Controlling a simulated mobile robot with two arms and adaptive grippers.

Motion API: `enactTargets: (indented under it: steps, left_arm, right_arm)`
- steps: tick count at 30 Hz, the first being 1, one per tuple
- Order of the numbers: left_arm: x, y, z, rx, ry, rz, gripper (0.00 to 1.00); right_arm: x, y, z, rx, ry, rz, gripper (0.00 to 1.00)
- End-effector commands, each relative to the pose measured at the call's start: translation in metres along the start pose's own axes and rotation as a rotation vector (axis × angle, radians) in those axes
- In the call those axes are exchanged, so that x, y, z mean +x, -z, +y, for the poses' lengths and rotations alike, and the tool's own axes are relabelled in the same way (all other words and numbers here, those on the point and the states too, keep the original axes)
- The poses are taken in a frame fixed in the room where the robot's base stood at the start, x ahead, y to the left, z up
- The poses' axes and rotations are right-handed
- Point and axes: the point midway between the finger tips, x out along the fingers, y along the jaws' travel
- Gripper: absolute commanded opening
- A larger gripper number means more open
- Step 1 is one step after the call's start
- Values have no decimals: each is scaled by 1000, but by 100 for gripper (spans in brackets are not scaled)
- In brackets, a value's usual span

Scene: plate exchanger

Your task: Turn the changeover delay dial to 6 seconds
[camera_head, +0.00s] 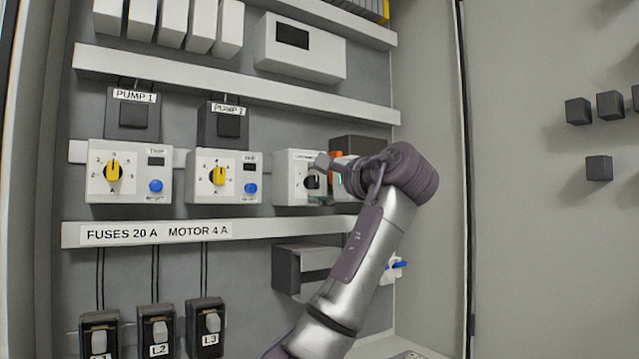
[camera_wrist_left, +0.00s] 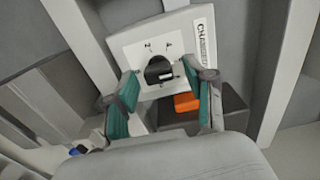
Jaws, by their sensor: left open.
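The changeover module is a white box (camera_head: 290,165) at the right end of the middle row, with a label only partly readable. Its black round dial (camera_head: 311,183) is partly hidden by my left gripper (camera_head: 325,178) in the head view. In the left wrist view, the dial (camera_wrist_left: 158,70) shows with a white mark on its lower right and the figures 2 and 4 above it. The left gripper's two green-padded fingers (camera_wrist_left: 165,98) are open, one on each side of and below the dial. I cannot tell whether they touch it. My right gripper is not in view.
Two white trip modules with yellow dials (camera_head: 113,171) (camera_head: 218,175) and blue buttons stand to the left. An orange part (camera_wrist_left: 187,102) and a dark block (camera_wrist_left: 222,112) lie beside the fingers. A grey box (camera_head: 305,265) is below. White rails (camera_head: 150,232) cross the cabinet.

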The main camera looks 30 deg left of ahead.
Motion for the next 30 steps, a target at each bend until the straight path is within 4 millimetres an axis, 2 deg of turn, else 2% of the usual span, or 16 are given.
enactTargets:
  steps: [5,12,18,24,30]
  left_arm:
    - [-18,2,0,0,2,4,54]
    - [-70,2,0,-1,2,5,54]
    - [-104,2,0,1,1,4,54]
    - [-119,1,0,0,0,1,54]
    - [-120,1,0,0,1,1,54]
  right_arm:
    - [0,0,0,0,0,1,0]
    - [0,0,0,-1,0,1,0]
    - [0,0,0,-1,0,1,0]
    - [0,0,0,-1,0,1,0]
    - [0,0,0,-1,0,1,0]
